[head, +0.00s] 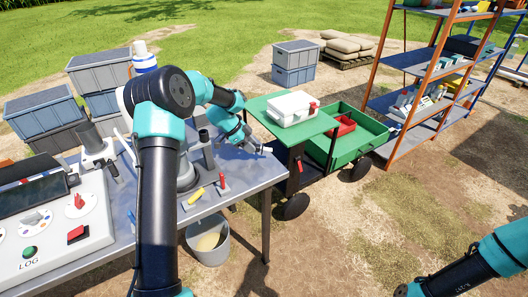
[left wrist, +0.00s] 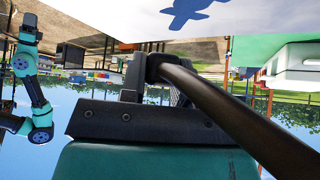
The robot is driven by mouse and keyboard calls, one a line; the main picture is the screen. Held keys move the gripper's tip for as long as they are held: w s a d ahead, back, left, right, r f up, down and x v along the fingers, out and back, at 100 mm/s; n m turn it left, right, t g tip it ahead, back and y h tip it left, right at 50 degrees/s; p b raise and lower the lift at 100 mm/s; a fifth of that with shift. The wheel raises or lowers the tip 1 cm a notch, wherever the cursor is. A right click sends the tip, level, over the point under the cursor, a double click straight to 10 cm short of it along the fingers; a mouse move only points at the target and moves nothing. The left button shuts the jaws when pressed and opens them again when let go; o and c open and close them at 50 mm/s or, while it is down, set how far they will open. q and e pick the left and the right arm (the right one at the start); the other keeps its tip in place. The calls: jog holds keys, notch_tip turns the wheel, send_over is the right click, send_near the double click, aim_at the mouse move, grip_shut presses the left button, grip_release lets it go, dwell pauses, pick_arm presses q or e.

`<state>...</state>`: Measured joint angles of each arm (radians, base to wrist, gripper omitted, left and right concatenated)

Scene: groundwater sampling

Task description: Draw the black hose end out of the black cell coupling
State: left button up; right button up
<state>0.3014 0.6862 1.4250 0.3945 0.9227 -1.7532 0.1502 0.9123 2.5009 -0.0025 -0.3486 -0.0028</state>
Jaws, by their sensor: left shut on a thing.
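My left gripper (head: 256,146) is over the right end of the grey bench, at its edge. In the left wrist view my left gripper (left wrist: 150,75) is shut on a thick black hose (left wrist: 222,112), which bends at the jaws and runs down to the right, close to the camera. The hose end inside the jaws is hidden. I cannot make out the black cell coupling in either view, so I cannot tell whether the hose end is in it.
A yellow item (head: 196,195) and a red-handled item (head: 222,182) lie near the bench (head: 236,176) front. A bucket (head: 209,243) stands below. A green cart (head: 350,150) with a white case (head: 292,108) stands right of the bench. The control panel (head: 60,240) is at left.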

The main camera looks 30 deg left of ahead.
aim_at(243, 152)
pick_arm(q)
jog(key=a+n, duration=0.1)
jog(key=w+a+r+n+t, duration=0.1)
jog(key=a, duration=0.1)
jog(key=w+a+t, duration=0.1)
jog(key=a, duration=0.1)
jog(key=shift+w+a+r+n, duration=0.2)
jog(key=shift+r+n, duration=0.1)
jog(key=shift+n, duration=0.1)
jog(key=shift+d, duration=0.1)
jog(key=shift+f, duration=2.5)
jog(key=shift+f, duration=0.35)
